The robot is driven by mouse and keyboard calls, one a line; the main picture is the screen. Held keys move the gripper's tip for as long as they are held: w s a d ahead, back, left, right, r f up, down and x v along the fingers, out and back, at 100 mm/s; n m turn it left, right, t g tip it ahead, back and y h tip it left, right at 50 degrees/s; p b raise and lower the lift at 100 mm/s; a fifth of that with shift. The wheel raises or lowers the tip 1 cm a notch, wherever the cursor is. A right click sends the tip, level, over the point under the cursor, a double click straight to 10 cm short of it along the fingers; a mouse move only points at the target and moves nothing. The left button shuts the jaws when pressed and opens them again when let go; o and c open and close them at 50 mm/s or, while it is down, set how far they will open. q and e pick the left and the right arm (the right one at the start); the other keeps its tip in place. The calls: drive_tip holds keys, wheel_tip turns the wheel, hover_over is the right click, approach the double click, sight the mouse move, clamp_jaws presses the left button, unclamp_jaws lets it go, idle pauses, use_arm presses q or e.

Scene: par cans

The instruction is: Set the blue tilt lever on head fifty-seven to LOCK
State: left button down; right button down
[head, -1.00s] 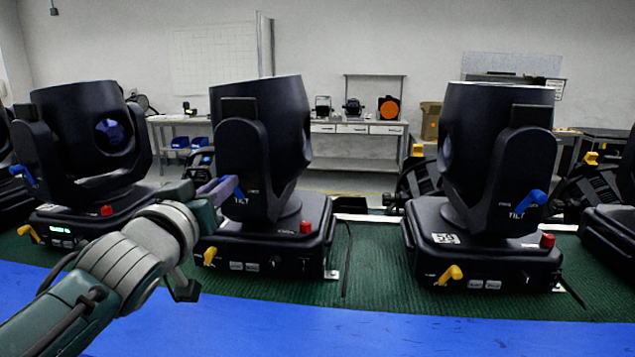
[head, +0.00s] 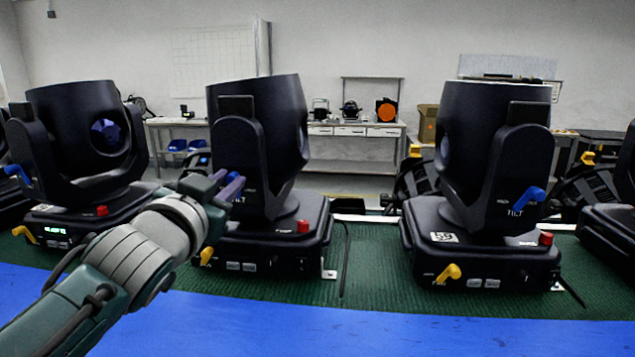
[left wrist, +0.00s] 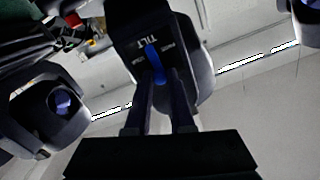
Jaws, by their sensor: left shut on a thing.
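The middle moving head (head: 262,140) is black and stands on its base, with a blue tilt lever (left wrist: 152,54) on the side of its yoke. My left gripper (head: 232,187) is at that lever. In the left wrist view, the two fingers of the gripper (left wrist: 158,82) are shut on the lever, which points up toward the TILT lettering. The small words on either side of the lettering are too blurred to read. My left wrist hides part of this head's base, and no number shows on it. My right gripper is not in view.
A similar head (head: 490,160) at the right has a label that looks like 59 and its own blue lever (head: 528,198). Another head (head: 85,140) stands at the left. Yellow handles (head: 449,272) and red knobs (head: 303,226) stick out from the bases. The blue front strip (head: 330,335) is clear.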

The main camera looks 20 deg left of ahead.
use_arm(q)
drive_tip(key=m, duration=0.2)
drive_tip(key=d+m+b, duration=0.1)
drive_tip(key=m, duration=0.2)
drive_tip(key=shift+w+d+f+m, duration=0.15)
drive_tip(key=shift+d+f+m, duration=0.05)
drive_tip(key=shift+f+m, duration=0.1)
idle(0.4)
drive_tip(key=c, duration=0.8)
unclamp_jaws()
drive_tip(key=v, duration=1)
